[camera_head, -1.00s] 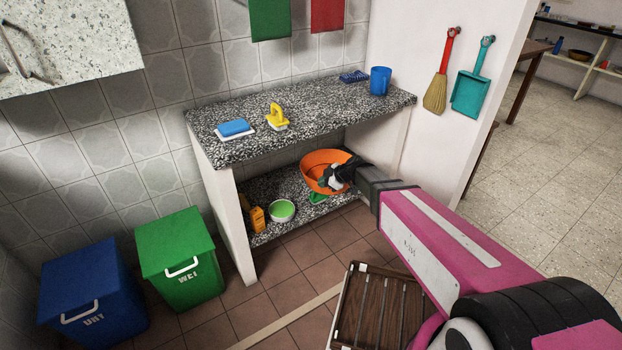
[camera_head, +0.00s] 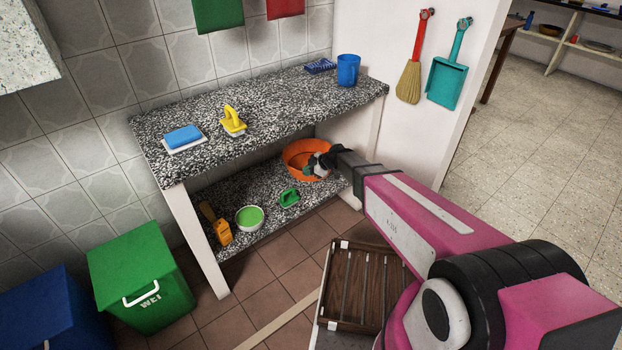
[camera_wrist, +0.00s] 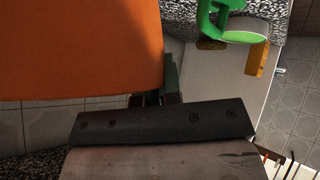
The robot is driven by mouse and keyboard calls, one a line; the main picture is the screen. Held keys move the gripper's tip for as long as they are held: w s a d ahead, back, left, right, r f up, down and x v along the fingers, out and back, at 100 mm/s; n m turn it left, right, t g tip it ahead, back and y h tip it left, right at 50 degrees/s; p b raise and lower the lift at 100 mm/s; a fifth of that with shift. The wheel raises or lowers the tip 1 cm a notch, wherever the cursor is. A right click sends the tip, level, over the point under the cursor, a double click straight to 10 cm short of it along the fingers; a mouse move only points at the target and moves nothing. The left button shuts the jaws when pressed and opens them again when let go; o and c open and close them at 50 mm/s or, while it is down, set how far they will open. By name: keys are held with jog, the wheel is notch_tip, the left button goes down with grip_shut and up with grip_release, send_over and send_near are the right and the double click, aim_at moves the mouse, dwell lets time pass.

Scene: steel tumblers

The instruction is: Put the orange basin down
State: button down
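The orange basin (camera_head: 296,152) is under the stone counter, towards the right end of the lower shelf (camera_head: 238,187). My gripper (camera_head: 318,167) is at the basin's right front side, and its fingers appear closed on the rim. In the wrist view the basin (camera_wrist: 75,45) fills the upper left, right against the gripper (camera_wrist: 168,85). The fingertips are mostly hidden there. I cannot tell whether the basin's base touches the shelf.
On the shelf are a small green item (camera_head: 289,198), a bowl with green inside (camera_head: 250,217) and a yellow-orange item (camera_head: 223,232). The counter top (camera_head: 275,103) is close above the basin.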

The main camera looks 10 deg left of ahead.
aim_at(308, 180)
jog(key=w+d+f, duration=0.1)
jog(key=w+f, duration=0.1)
jog(key=w, duration=0.1)
jog(key=shift+d+f, duration=0.1)
jog(key=shift+d, duration=0.3)
jog(key=shift+s+f, duration=0.1)
jog(key=shift+f, duration=1.85)
jog(key=c, duration=1.3)
grip_release()
